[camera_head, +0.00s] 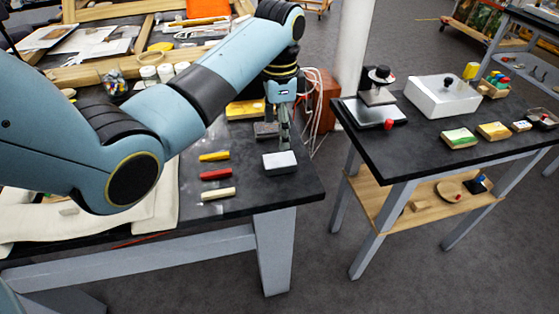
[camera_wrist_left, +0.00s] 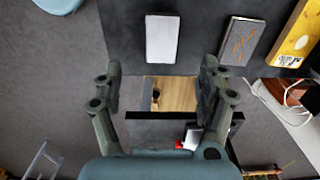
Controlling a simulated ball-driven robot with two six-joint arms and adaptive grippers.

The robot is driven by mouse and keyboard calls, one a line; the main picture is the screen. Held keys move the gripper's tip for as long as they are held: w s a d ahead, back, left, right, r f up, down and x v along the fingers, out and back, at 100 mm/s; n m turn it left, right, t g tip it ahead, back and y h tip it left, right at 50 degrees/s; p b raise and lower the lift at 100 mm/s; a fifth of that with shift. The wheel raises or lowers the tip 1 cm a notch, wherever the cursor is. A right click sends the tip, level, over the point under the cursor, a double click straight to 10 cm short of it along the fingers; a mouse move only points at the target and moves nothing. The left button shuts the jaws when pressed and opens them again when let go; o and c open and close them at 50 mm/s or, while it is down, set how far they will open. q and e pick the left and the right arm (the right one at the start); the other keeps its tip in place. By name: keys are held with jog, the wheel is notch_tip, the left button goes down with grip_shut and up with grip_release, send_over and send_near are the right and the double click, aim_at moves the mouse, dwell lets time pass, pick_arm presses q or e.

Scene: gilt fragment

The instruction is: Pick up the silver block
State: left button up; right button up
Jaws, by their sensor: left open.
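The silver block appears to be a pale, bright-topped block with dark sides (camera_head: 280,162) near the right front corner of the black worktable. In the left wrist view its pale top (camera_wrist_left: 162,38) lies ahead of the fingertips, roughly centred between them. My left gripper (camera_head: 285,138) points down just behind the block and above the table, with nothing between its fingers. In the left wrist view the gripper (camera_wrist_left: 160,70) is spread open. A grey block with orange streaks (camera_wrist_left: 240,40) lies beside it. My right gripper is out of view.
A yellow block (camera_head: 245,110) lies farther back. Yellow, red (camera_head: 216,174) and cream sticks lie left of the silver block. The worktable edge (camera_head: 300,198) is close. A second table (camera_head: 400,148) with several items stands to the right, across a floor gap.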

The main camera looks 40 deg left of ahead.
aim_at(280, 160)
pick_arm(q)
notch_tip(280, 160, down, 10)
jog(key=shift+w+r, duration=0.1)
jog(key=shift+r, duration=0.1)
jog(key=c, duration=1.5)
